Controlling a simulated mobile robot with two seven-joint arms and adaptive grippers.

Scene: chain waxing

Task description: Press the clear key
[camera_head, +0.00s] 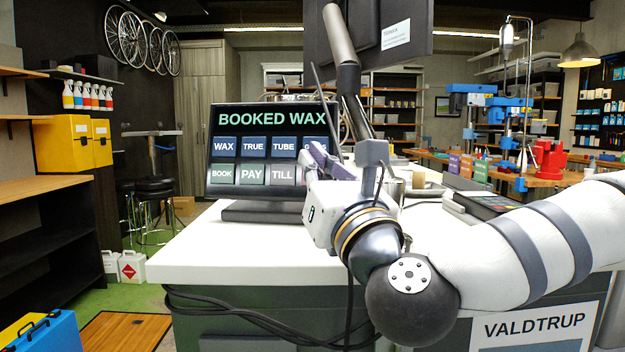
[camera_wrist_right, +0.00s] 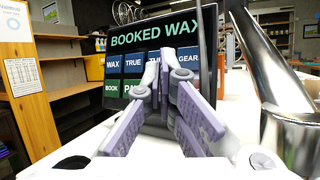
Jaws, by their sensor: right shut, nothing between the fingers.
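A dark touch screen (camera_head: 264,119) headed BOOKED WAX stands on the white counter. Its keys read WAX, TRUE, TUBE, GEAR, BOOK, PAY and TILL; the lower right corner is hidden behind my right gripper. I cannot read a key marked clear. A dark keypad device (camera_head: 487,203) with small coloured keys lies on the counter to the right, partly behind my right arm. My right gripper (camera_head: 318,152) is shut and empty in front of the screen's right part. In the right wrist view its lavender fingers (camera_wrist_right: 160,82) meet before the TUBE key; I cannot tell whether they touch it.
The white counter (camera_head: 220,256) is clear at its front left. A metal cylinder (camera_wrist_right: 292,135) stands close right of my right gripper in the wrist view. A dark panel (camera_head: 395,32) hangs above, with a pole below it. Black cables loop along the counter's front.

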